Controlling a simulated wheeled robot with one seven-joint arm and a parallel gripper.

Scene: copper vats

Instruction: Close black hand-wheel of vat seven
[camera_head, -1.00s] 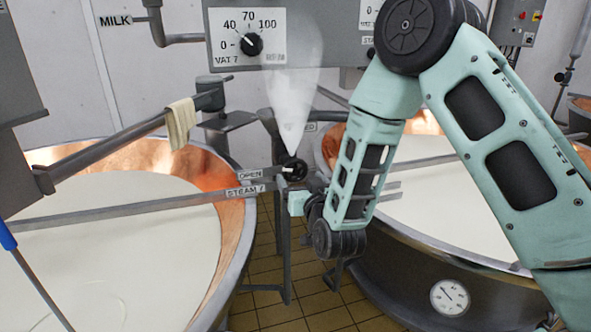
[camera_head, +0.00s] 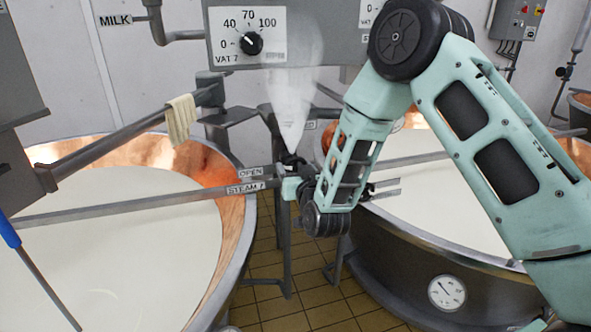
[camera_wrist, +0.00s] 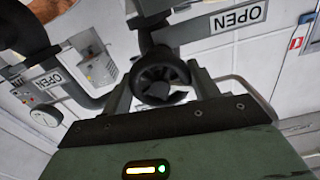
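The black hand-wheel (camera_head: 291,160) sits on the pipe by the OPEN and STEAM 7 labels (camera_head: 246,187) in the head view, beside vat seven (camera_head: 232,262). It is partly hidden behind my gripper (camera_head: 293,183). In the wrist view the black hand-wheel (camera_wrist: 158,75) is between the two fingers of my gripper (camera_wrist: 162,82), near the tips. The fingers stand apart, one on each side of the wheel; I cannot tell whether they touch it. A white steam plume (camera_head: 291,95) stands above the wheel. An OPEN label (camera_wrist: 238,18) shows beyond it.
Vat seven holds white milk on the left, with a cloth (camera_head: 181,120) on a bar above it. A second copper vat (camera_head: 400,255) stands on the right, close to my arm. The VAT 7 dial panel (camera_head: 247,36) is behind. Tiled floor (camera_head: 290,318) lies between the vats.

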